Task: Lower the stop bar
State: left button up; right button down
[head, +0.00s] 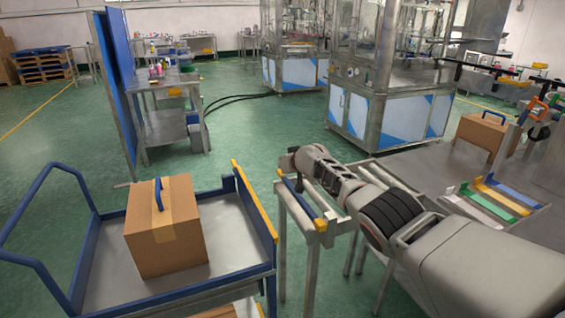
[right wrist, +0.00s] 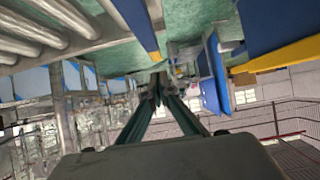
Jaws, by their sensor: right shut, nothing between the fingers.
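The stop bar (head: 297,200) is a blue bar with yellow-orange ends, across the end of the metal conveyor frame nearest the cart. In the right wrist view a blue bar with a yellow tip (right wrist: 137,22) hangs in at the top, beside grey rollers; it looks like the same bar. My right arm reaches in from the lower right, its wrist over the conveyor end close to the bar. My right gripper (right wrist: 160,92) is shut and empty, its fingertips together. Whether it touches the bar I cannot tell. My left gripper is not in view.
A blue-framed cart (head: 225,235) stands left of the conveyor, with a narrow gap between. A cardboard box (head: 170,245) with a blue handle sits on it. Another box (head: 484,137) and coloured strips (head: 510,192) lie on the right table. Machines stand behind.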

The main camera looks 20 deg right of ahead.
notch_tip(320, 180, down, 3)
jog(key=shift+w+r+b, duration=0.1)
jog(key=shift+r+b, duration=0.1)
jog(key=shift+b, duration=0.4)
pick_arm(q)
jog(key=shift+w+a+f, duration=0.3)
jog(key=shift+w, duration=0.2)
pick_arm(e)
jog(key=shift+f, duration=0.1)
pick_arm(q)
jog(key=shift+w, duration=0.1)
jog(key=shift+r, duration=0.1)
